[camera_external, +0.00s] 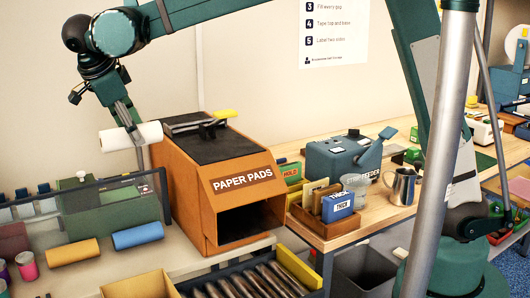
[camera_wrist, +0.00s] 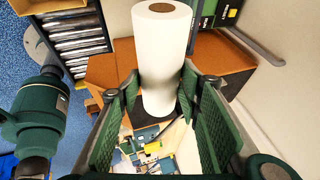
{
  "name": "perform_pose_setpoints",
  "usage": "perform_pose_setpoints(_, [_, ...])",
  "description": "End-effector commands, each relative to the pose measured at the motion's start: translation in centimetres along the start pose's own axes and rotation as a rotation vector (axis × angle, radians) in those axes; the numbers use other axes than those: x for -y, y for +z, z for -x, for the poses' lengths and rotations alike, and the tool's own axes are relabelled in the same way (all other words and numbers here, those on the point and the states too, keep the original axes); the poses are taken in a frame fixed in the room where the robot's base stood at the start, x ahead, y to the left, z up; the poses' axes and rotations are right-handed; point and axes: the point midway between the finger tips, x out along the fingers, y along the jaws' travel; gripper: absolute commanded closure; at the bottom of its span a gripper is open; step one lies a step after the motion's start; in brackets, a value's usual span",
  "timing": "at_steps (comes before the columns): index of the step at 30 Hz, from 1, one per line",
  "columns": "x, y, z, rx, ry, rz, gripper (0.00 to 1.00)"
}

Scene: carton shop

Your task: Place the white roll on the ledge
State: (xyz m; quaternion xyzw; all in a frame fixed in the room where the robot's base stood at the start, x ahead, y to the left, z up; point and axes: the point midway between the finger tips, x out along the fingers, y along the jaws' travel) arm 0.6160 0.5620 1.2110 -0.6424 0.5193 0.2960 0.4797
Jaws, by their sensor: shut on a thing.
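The white roll (camera_external: 128,137) is in my gripper (camera_external: 126,118), held in the air to the left of the orange PAPER PADS box and near its top height. In the wrist view the white roll (camera_wrist: 162,50) stands between the two green fingers of my gripper (camera_wrist: 160,95), its brown core end at the top. A pale ledge-like surface (camera_external: 105,260) runs along the front left; a yellow roll (camera_external: 73,252) and a blue roll (camera_external: 137,236) lie there. I cannot tell for certain that this is the ledge meant.
The PAPER PADS box (camera_external: 205,180) has a dark top with a black handle and yellow piece. A roller conveyor (camera_external: 255,280) and an open carton (camera_external: 140,286) are at the front.

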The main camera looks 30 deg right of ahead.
Motion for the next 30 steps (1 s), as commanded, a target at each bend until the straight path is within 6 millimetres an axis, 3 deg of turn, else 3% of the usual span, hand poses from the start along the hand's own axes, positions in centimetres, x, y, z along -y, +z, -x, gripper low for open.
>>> perform_pose_setpoints(1, [-0.5, 0.4, 0.2, 0.000, -0.001, 0.001, 0.80])
perform_pose_setpoints(11, [-2.0, 2.3, -4.9, 0.000, 0.000, -0.001, 0.80])
perform_pose_setpoints(24, [-5.9, 7.0, -16.2, 0.000, 0.000, 0.000, 0.80])
perform_pose_setpoints(30, [-7.4, 8.6, -20.2, 0.000, 0.000, 0.000, 0.80])
